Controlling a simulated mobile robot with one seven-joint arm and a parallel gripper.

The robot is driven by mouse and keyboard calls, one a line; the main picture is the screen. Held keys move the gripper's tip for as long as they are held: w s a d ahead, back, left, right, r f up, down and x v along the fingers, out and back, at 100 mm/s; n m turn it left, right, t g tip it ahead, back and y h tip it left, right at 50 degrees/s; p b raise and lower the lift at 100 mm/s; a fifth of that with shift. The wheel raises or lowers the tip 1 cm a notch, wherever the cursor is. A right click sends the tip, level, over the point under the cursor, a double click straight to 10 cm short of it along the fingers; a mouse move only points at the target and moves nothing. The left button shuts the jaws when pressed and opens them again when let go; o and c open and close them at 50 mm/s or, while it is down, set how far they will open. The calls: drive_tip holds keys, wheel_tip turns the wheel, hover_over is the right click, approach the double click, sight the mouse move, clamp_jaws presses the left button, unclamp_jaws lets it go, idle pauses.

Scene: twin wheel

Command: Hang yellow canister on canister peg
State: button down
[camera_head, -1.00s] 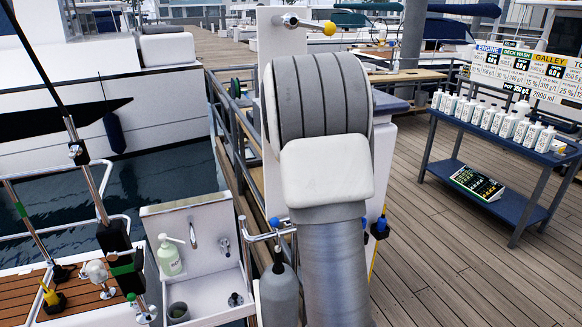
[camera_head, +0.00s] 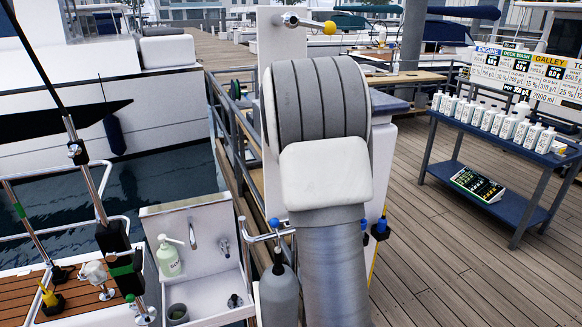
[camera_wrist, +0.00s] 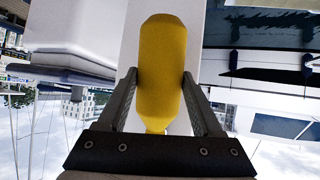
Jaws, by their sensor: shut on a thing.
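The yellow canister (camera_wrist: 161,65) is between the two fingers of my gripper (camera_wrist: 160,105) in the wrist view, and the fingers are shut on it. A pale flat panel lies behind it there. In the head view my arm hides the gripper and the canister. A metal peg with a yellow ball tip (camera_head: 330,28) sticks out from the top of the white post panel (camera_head: 268,40). A lower peg with a blue tip (camera_head: 275,223) carries a grey canister (camera_head: 279,290). I cannot tell whether the yellow canister touches any peg.
A white sink unit (camera_head: 205,212) with a soap bottle (camera_head: 168,258) stands left of my arm. A blue table (camera_head: 478,145) with several white bottles stands at the right. The deck (camera_head: 420,270) between is clear. Railing (camera_head: 228,130) and water lie on the left.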

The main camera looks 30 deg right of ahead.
unclamp_jaws()
drive_tip(key=shift+f, duration=0.1)
drive_tip(key=shift+s, duration=0.1)
drive_tip(key=b+v, duration=0.4)
drive_tip(key=v, duration=1.3)
drive_tip(key=s+a+f+n+g+y, duration=0.2)
drive_tip(key=s+a+f, duration=0.5)
drive_tip(key=s+a, duration=0.5)
drive_tip(key=s+a+f+n+g+y, duration=0.2)
drive_tip(key=s+a+f, duration=0.5)
drive_tip(key=s+a, duration=0.5)
drive_tip(key=shift+s+n+y, duration=0.5)
drive_tip(key=shift+s+y, duration=0.2)
drive_tip(key=shift+s, duration=0.45)
